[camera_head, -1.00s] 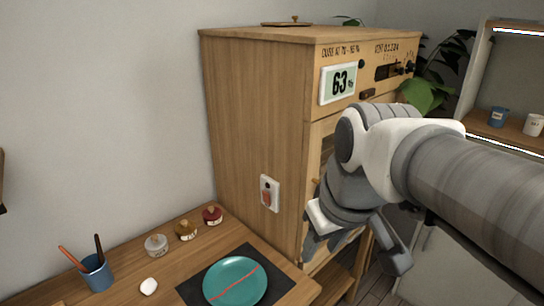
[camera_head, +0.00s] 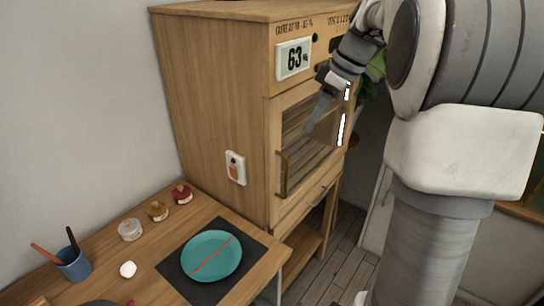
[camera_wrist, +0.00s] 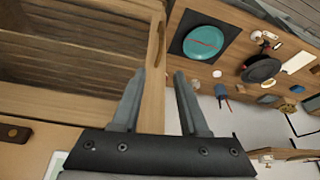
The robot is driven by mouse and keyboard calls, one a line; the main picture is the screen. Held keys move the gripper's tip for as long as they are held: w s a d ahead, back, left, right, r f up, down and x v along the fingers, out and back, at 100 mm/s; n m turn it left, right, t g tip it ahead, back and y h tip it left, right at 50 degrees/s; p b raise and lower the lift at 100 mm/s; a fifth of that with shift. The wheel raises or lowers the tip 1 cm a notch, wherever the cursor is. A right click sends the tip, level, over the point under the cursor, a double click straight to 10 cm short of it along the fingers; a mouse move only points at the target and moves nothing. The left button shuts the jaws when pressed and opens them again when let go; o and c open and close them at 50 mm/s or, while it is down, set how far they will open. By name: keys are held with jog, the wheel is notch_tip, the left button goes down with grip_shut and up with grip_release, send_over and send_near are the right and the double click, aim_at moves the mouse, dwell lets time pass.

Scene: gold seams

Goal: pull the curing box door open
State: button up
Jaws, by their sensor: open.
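The curing box (camera_head: 205,95) is a tall wooden cabinet at the back of the work table. Its door (camera_head: 272,150) has a wooden frame around a slatted window and looks shut in the head view. A brass-coloured upright handle (camera_head: 282,175) is on the door's left side; it also shows in the wrist view (camera_wrist: 159,45). My gripper (camera_head: 309,128) is open and empty in front of the window, up and right of the handle. In the wrist view, its fingers (camera_wrist: 160,72) are apart, with the handle just beyond the tips. I see no contact with it.
A display reading 63 (camera_head: 294,59) is above the door, and a switch plate (camera_head: 235,168) is on the box's side. The table holds a teal plate (camera_head: 228,247) on a dark mat (camera_head: 259,247), small jars (camera_head: 157,211) and a blue cup (camera_head: 72,265). Floor (camera_head: 340,240) shows right of the table.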

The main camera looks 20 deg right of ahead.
jog(key=x, duration=1.7)
grip_shut()
dwell(0.8)
